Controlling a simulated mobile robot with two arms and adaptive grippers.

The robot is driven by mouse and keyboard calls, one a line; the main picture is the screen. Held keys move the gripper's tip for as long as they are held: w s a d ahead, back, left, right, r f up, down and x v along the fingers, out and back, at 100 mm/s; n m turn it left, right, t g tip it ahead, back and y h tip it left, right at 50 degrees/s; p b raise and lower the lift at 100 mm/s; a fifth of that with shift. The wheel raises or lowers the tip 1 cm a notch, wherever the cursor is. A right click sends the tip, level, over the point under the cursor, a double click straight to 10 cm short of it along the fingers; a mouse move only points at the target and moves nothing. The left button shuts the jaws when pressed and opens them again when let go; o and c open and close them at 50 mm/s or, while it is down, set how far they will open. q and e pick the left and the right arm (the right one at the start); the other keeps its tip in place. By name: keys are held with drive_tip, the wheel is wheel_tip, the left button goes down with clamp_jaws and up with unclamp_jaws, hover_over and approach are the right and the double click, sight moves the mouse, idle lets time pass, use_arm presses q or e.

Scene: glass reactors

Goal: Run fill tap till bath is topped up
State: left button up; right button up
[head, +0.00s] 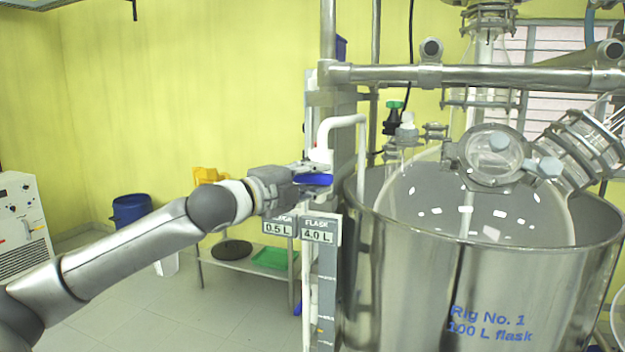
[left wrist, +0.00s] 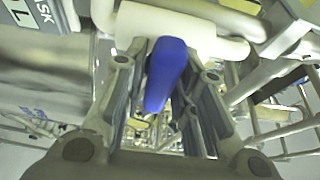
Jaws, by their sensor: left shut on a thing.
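The fill tap's blue lever handle (head: 316,180) sits on a white pipe (head: 342,120) whose spout bends over the rim of the steel bath (head: 460,285). My left gripper (head: 311,178) is at the tap and shut on the blue handle. In the left wrist view the blue handle (left wrist: 168,75) lies between the two fingers of my left gripper (left wrist: 165,85). A large glass flask (head: 410,205) sits inside the bath. The bath's water level is hard to make out. My right gripper is not in view.
A sign (head: 318,230) below the tap reads "FLASK 4.0 L", beside a partly hidden one reading "0.5 L". Steel rig bars (head: 480,75) cross above the bath. A low bench (head: 235,257) with a green tray stands behind my left arm. The floor at left is largely clear.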

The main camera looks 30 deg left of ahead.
use_arm(q)
drive_tip(key=shift+f+n+b, duration=0.25)
drive_tip(key=shift+n+b, duration=0.05)
drive_tip(key=shift+b, duration=0.15)
drive_tip(key=n+t+b, duration=0.1)
drive_tip(key=n+b, duration=0.2)
drive_tip(key=b, duration=0.1)
drive_tip(key=n+t+y+b, duration=0.1)
drive_tip(key=n+b, duration=0.2)
drive_tip(key=b, duration=0.1)
drive_tip(key=shift+f+n+t, duration=0.1)
drive_tip(key=shift+n+t, duration=0.3)
drive_tip(key=n+b, duration=0.1)
drive_tip(key=n+y+b, duration=0.1)
drive_tip(key=n, duration=0.1)
drive_tip(key=shift+r+n+t, duration=0.2)
drive_tip(key=shift+n+t, duration=0.1)
drive_tip(key=shift+t, duration=0.1)
drive_tip(key=shift+n+y+b, duration=0.4)
drive_tip(key=shift+n+b, duration=0.05)
drive_tip(key=shift+n, duration=0.25)
drive_tip(key=shift+r+n, duration=0.1)
drive_tip(key=shift+n, duration=0.2)
drive_tip(key=o, duration=0.9)
drive_tip(key=shift+s, duration=0.1)
drive_tip(key=shift+f+v, duration=0.1)
drive_tip(key=shift+v, duration=2.85)
drive_tip(key=shift+f+v, duration=0.15)
drive_tip(key=shift+v, duration=2.8)
